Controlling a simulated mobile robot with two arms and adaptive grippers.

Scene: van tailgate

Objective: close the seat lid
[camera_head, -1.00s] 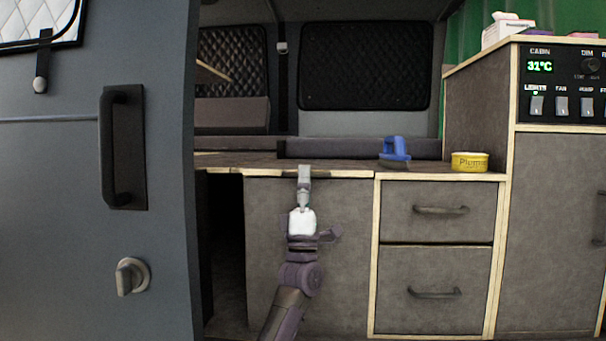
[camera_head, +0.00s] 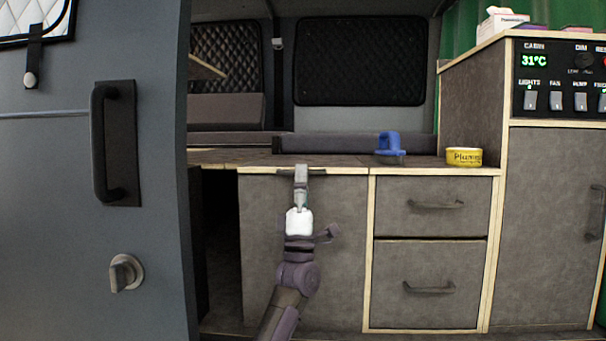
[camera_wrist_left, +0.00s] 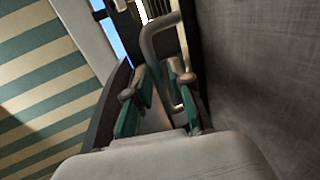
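The seat lid (camera_head: 255,161) appears as the flat, wood-edged top over the grey bench front. It looks level with the top beside it; whether a small gap remains under its edge cannot be told. My left gripper (camera_head: 301,178) is at its front edge, pointing up, with a dark strip behind the fingertips. In the left wrist view my left gripper (camera_wrist_left: 160,85) has its two teal-padded fingers apart, with a grey bent bar (camera_wrist_left: 162,24) beyond and partly between them. I cannot tell whether they touch it. My right gripper is not in view.
A blue brush-like tool (camera_head: 389,145) and a yellow tin (camera_head: 464,157) stand on the top to the right. Drawers (camera_head: 433,207) sit below them. A grey van door (camera_head: 150,240) with a black handle fills the left. A control panel (camera_head: 563,80) is at the right.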

